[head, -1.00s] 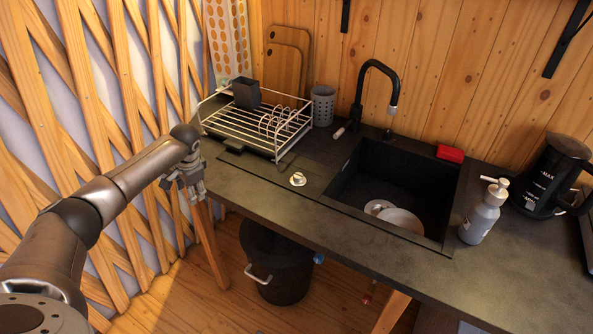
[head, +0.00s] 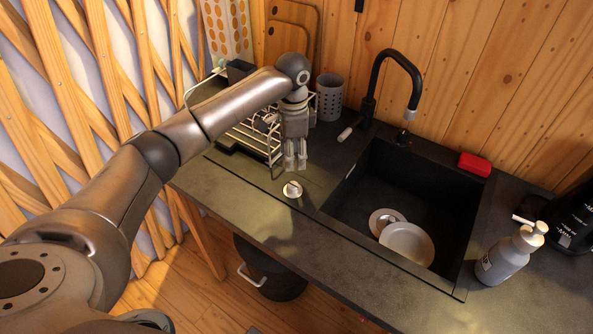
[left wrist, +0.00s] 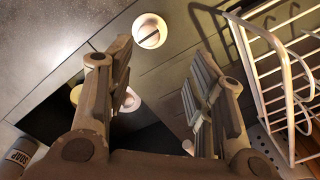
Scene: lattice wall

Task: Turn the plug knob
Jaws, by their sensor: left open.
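The plug knob (head: 292,189) is a small round pale knob on the dark counter, between the sink and the dish rack. In the left wrist view, the knob (left wrist: 150,31) shows a slot across its top and lies beyond the fingertips. My left gripper (head: 295,163) points down over the counter, just behind the knob in the head view and apart from it. In the left wrist view, my left gripper (left wrist: 158,65) has its fingers spread with nothing between them. My right gripper is out of view.
The wire dish rack (head: 240,130) stands close beside my left gripper. The sink (head: 350,190), with two plates (head: 408,243) inside, lies to the right under a black faucet (head: 372,85). A soap bottle (head: 505,258) and red sponge (head: 475,164) sit farther right.

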